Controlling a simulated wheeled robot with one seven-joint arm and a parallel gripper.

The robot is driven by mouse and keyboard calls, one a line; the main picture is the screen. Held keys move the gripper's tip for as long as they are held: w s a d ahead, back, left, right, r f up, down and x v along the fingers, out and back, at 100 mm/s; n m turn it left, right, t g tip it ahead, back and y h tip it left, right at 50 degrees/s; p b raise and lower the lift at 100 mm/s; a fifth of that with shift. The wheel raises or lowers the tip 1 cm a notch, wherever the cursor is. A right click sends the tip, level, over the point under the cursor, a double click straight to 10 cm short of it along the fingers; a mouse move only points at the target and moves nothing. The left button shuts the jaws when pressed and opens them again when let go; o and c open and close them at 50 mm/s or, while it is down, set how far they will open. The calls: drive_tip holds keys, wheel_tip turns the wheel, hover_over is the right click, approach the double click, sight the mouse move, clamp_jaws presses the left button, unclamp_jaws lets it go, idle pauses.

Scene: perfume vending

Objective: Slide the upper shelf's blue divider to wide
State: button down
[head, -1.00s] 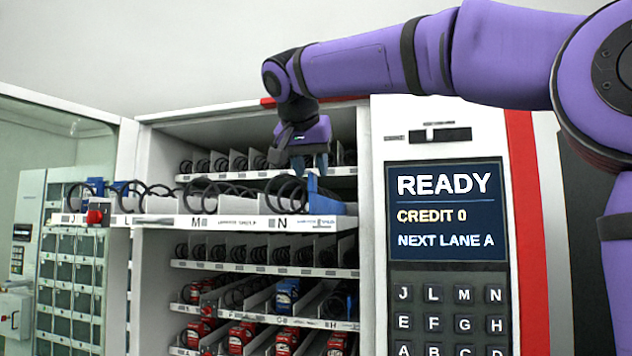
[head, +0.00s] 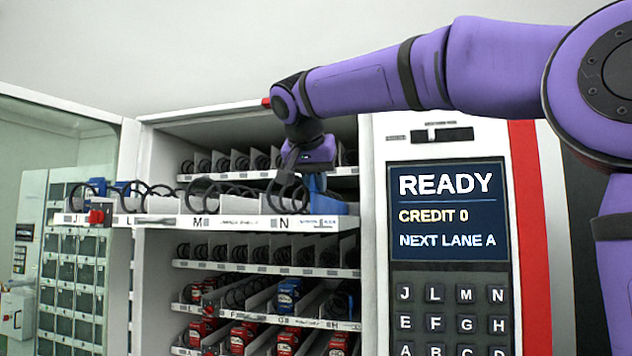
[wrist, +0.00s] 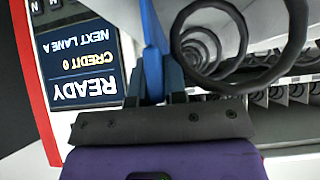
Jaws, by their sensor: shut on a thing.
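The upper shelf (head: 240,222) is pulled out of the open machine, with black coils and lane letters J, L, M and N along its front. The blue divider (head: 317,183) stands upright near the shelf's right end, right of the N coil. My gripper (head: 308,172) reaches down onto it from above, and its fingers are largely hidden in the head view. In the wrist view my gripper (wrist: 158,98) is shut on the blue divider (wrist: 153,70), with a large black coil (wrist: 240,75) just to the right.
A red knob (head: 96,217) sits at the shelf's left front corner. The keypad panel with its READY screen (head: 447,212) stands close on the right. Lower shelves (head: 265,268) hold coils and boxes. The glass door (head: 60,130) is open at left.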

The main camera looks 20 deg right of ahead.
drive_tip(key=shift+s+d, duration=0.1)
drive_tip(key=s+d, duration=0.2)
drive_tip(key=d, duration=0.1)
drive_tip(key=shift+s+d, duration=0.15)
drive_tip(key=shift+s, duration=0.05)
drive_tip(key=c, duration=1.2)
unclamp_jaws()
drive_tip(key=shift+d, duration=0.2)
drive_tip(key=shift+o, duration=0.2)
drive_tip(key=shift+a, duration=0.1)
drive_tip(key=shift+s+a+r, duration=0.15)
drive_tip(key=v, duration=1)
